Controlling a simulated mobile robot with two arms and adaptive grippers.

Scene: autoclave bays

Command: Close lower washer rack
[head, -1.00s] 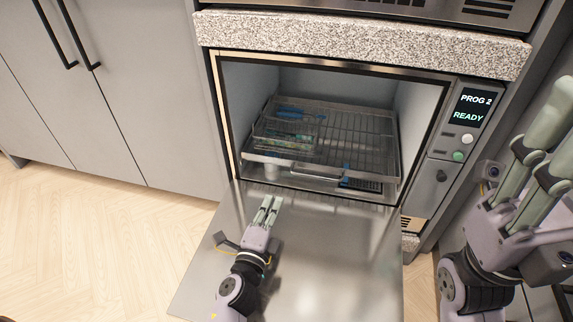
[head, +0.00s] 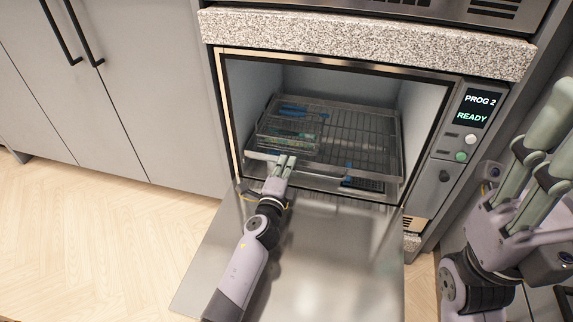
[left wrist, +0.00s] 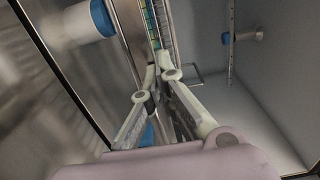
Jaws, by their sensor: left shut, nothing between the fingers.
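The wire washer rack (head: 365,140) sits inside the open washer chamber, its silver front edge near the opening. A basket (head: 272,143) with blue and green items stands on its left part. My left gripper (head: 287,160) is shut and empty, its fingertips at the rack's front edge, left of the middle. Touch cannot be told. In the left wrist view, the shut fingers (left wrist: 160,75) lie beside the rack's metal front rail (left wrist: 133,30). My right gripper (head: 555,140) is raised at the right; the picture edge cuts it off.
The washer door (head: 330,260) is folded down flat in front of the chamber, under my left arm. A control panel (head: 475,110) reads PROG 2 READY. A stone-look ledge (head: 370,42) is above the opening. Grey cabinets (head: 110,110) stand at the left; the wooden floor (head: 90,240) is clear.

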